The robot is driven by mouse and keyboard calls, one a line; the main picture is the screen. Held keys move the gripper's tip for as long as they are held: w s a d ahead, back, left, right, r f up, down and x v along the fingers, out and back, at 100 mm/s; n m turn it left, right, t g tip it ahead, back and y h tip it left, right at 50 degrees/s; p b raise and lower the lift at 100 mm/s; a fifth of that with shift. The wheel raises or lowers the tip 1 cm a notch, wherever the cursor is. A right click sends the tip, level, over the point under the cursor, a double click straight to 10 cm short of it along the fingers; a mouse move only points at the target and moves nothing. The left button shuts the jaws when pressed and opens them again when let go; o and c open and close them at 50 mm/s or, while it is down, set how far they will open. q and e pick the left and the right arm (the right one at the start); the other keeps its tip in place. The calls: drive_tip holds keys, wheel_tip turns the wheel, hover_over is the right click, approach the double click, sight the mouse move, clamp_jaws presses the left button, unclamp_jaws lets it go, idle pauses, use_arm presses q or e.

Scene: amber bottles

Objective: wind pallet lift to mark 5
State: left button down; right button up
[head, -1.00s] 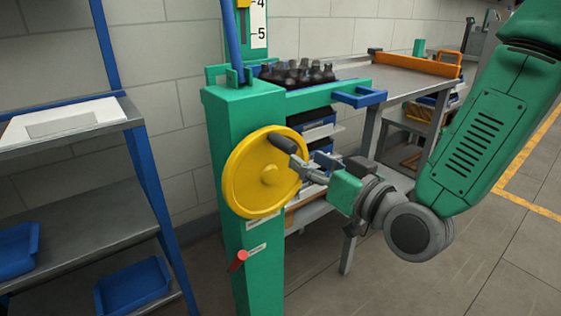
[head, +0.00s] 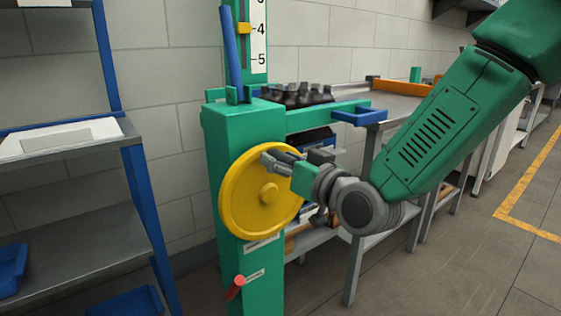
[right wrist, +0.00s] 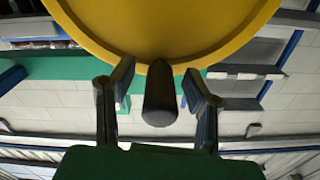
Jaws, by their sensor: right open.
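The yellow handwheel (head: 238,205) is on the front of the green lift post (head: 225,130). Its dark crank handle (right wrist: 160,95) shows in the right wrist view, between the two fingers of my right gripper (right wrist: 158,97), with a gap on each side. In the head view my right gripper (head: 280,158) is at the wheel's upper right and mostly hides the handle. It is open. The yellow pointer (head: 244,28) stands at about mark 4 on the white scale (head: 259,40), above mark 5. Several dark bottles (head: 296,95) stand behind the green crossbeam. My left gripper is out of view.
A red-knobbed lever (head: 235,287) sits low on the post. A blue bracket (head: 360,114) juts from the crossbeam's right end. A grey shelf unit (head: 70,225) stands left, and a workbench (head: 395,103) is behind. Floor at the right is clear.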

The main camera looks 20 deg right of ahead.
clamp_jaws()
drive_tip(key=shift+s+a+f+n, duration=0.15)
drive_tip(key=shift+a+n, duration=0.1)
drive_tip(key=shift+n, duration=0.15)
